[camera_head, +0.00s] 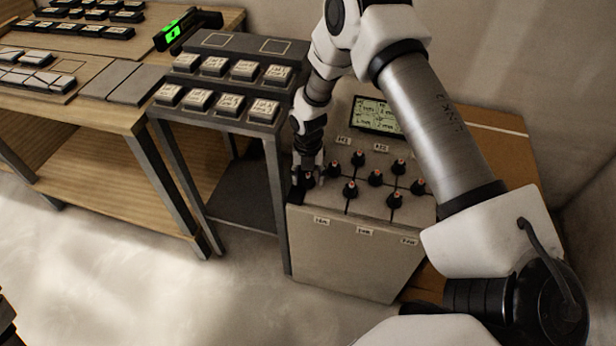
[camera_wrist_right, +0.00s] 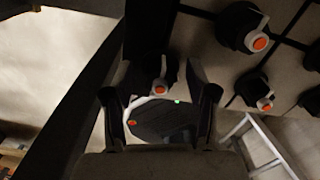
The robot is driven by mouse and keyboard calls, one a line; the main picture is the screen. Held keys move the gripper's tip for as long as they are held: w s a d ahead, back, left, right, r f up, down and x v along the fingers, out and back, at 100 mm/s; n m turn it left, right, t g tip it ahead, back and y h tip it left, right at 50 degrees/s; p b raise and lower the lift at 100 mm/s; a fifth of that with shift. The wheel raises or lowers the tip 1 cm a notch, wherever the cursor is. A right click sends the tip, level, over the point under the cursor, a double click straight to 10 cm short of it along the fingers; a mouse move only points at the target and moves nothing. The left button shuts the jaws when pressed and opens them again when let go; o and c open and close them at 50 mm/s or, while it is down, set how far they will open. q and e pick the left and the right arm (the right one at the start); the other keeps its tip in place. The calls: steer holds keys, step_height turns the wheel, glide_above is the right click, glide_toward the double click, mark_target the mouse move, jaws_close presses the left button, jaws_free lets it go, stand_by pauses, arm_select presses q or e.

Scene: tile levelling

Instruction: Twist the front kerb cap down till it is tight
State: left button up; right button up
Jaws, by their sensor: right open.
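Several dark caps with orange tips stand on the grey tiled top of a box (camera_head: 352,250). My right gripper (camera_head: 308,170) points down at the cap at the left edge (camera_head: 307,180), which it partly hides; I take this to be the front kerb cap. In the right wrist view the same cap (camera_wrist_right: 161,72) shows between the two fingers of my right gripper (camera_wrist_right: 160,105). The fingers are apart, with a gap on each side of the cap. Whether the cap is seated tight cannot be told.
Other caps (camera_head: 350,189) stand close to the right of the gripper. A small display (camera_head: 376,115) is behind them. A dark stand (camera_head: 215,115) with several labelled blocks is close on the left, and a wooden workbench (camera_head: 120,115) is farther left.

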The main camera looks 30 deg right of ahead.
jaws_close()
